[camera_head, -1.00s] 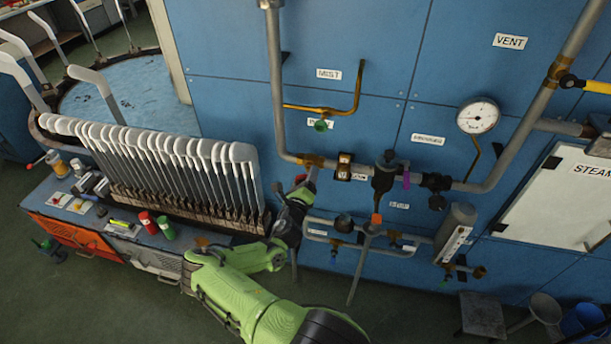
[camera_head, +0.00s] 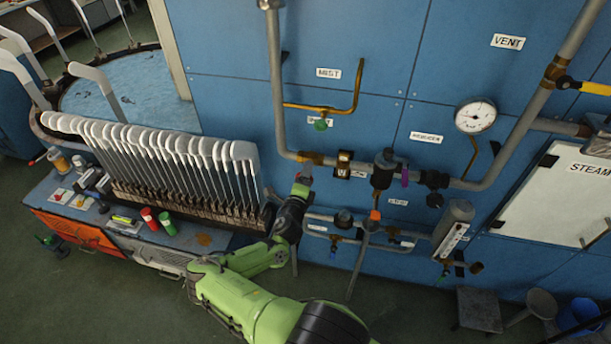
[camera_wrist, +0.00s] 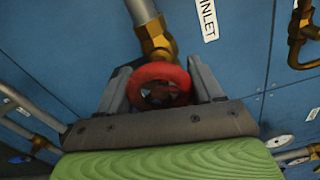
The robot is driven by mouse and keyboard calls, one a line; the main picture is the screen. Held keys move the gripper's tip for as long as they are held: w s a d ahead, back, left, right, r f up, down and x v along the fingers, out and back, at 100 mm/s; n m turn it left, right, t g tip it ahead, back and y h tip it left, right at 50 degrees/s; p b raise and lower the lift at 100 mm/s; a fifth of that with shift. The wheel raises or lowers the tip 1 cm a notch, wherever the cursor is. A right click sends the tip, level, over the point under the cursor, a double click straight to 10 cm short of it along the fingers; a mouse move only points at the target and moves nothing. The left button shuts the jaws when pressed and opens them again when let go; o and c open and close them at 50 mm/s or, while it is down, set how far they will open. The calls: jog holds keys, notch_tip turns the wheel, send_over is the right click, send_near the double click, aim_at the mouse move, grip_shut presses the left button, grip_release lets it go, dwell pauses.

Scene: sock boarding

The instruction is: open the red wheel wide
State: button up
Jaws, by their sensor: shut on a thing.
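The red wheel (camera_wrist: 158,72) is on a brass valve (camera_wrist: 155,35) below the INLET label in the wrist view. My gripper (camera_wrist: 165,84) is shut on the wheel, with one dark finger on each side of its rim. The wheel's lower part is hidden behind the gripper body. In the head view my gripper (camera_head: 303,184) reaches up to the pipe beside the brass fitting, and a little red of the wheel shows at its tip.
Grey pipes run across the blue wall panel (camera_head: 330,40). A pressure gauge (camera_head: 475,116), a dark valve body (camera_head: 384,170) and thinner pipes lie right of my gripper. A rack of sock boards (camera_head: 170,160) stands on the bench to the left, close to my arm.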

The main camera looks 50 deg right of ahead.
jog(key=shift+w, duration=0.1)
jog(key=o, duration=1)
jog(key=shift+o, duration=0.2)
jog(key=b+v, duration=0.1)
jog(key=v, duration=1.5)
jog(key=shift+d, duration=0.1)
